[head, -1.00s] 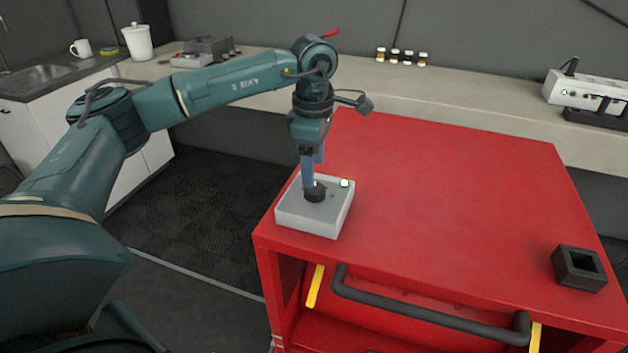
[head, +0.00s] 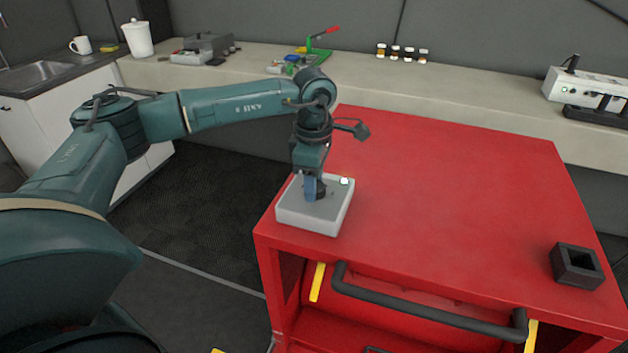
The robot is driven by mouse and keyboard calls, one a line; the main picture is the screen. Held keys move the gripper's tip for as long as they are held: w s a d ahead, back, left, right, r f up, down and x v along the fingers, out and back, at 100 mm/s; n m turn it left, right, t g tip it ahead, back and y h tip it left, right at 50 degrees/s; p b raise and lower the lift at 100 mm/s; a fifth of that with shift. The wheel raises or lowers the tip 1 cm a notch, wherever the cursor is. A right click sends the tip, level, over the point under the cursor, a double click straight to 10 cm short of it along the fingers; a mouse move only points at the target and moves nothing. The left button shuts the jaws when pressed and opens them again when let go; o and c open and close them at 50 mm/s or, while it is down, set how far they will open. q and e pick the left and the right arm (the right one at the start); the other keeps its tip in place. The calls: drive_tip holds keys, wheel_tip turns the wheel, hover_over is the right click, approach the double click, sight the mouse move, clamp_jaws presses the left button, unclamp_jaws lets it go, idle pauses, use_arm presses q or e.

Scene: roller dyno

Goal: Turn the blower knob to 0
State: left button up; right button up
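The blower control is a light grey box (head: 318,217) on the left front part of the red cart top. A black round knob (head: 320,190) sits on its top face, partly hidden by my gripper. A small white lamp or button (head: 344,181) is near the box's back right corner. My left gripper (head: 313,192) points straight down at the knob, its blue fingers low beside or around it. From this angle I cannot tell whether the fingers touch or clamp the knob. The knob's marking and setting are too small to read. My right gripper is not in view.
The red cart top (head: 450,190) is mostly clear. A black square holder (head: 577,267) stands at its right front. A dark handle (head: 430,310) runs along the cart's front.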

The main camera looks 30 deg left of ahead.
use_arm(q)
drive_tip(key=c, duration=0.4)
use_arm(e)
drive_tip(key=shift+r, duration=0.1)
use_arm(q)
drive_tip(key=shift+n, duration=0.3)
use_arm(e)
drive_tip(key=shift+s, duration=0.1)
use_arm(q)
drive_tip(key=n+b, duration=0.1)
drive_tip(key=n, duration=0.2)
drive_tip(key=shift+n, duration=0.3)
drive_tip(key=shift+n+b, duration=0.35)
drive_tip(key=shift+n, duration=1.45)
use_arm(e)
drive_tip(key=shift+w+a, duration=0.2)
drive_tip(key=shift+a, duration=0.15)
use_arm(q)
drive_tip(key=o, duration=1)
drive_tip(key=shift+c, duration=0.2)
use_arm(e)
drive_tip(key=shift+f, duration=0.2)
